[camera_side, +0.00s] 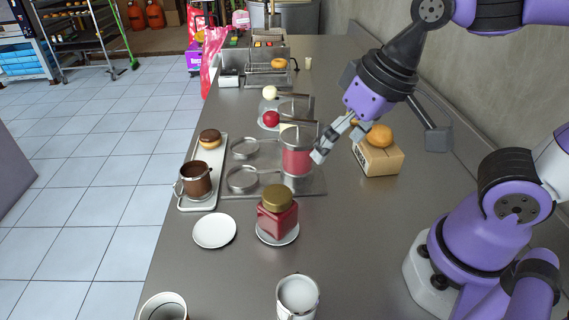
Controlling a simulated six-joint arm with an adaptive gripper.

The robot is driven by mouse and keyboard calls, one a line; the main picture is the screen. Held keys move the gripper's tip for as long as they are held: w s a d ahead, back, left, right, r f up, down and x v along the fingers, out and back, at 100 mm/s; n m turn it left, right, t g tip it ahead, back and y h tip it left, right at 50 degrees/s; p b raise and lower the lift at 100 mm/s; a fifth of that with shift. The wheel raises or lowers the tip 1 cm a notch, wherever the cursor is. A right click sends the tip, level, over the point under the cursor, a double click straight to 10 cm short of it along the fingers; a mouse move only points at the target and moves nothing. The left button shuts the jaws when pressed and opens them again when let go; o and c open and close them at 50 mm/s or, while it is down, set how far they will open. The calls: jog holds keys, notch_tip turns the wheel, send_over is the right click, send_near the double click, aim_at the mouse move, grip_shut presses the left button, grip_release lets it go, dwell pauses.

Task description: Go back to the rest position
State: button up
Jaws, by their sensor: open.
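My gripper (338,146) is above the right part of the steel counter (350,235), pointing down and to the left, with its fingers apart and nothing visible between them. It appears beside a clear container with red contents (297,160) and left of a small cardboard box (380,160) with a round orange-brown bun (379,135) on top. Whether the fingers touch the container cannot be told from this view.
A red jar with a gold lid (277,218) stands on a saucer, near an empty white plate (214,231). A tray (187,204) holds a brown cup (195,180) and a chocolate-topped doughnut (210,138). A white mug (298,296) stands at the front. The counter's right-middle is clear.

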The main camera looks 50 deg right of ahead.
jog(key=shift+n+t+h, duration=0.4)
jog(key=shift+n+t, duration=0.2)
jog(key=shift+t, duration=0.1)
jog(key=d, duration=0.4)
jog(key=shift+s+d+r, duration=0.2)
jog(key=shift+s+d, duration=0.05)
jog(key=shift+d, duration=0.05)
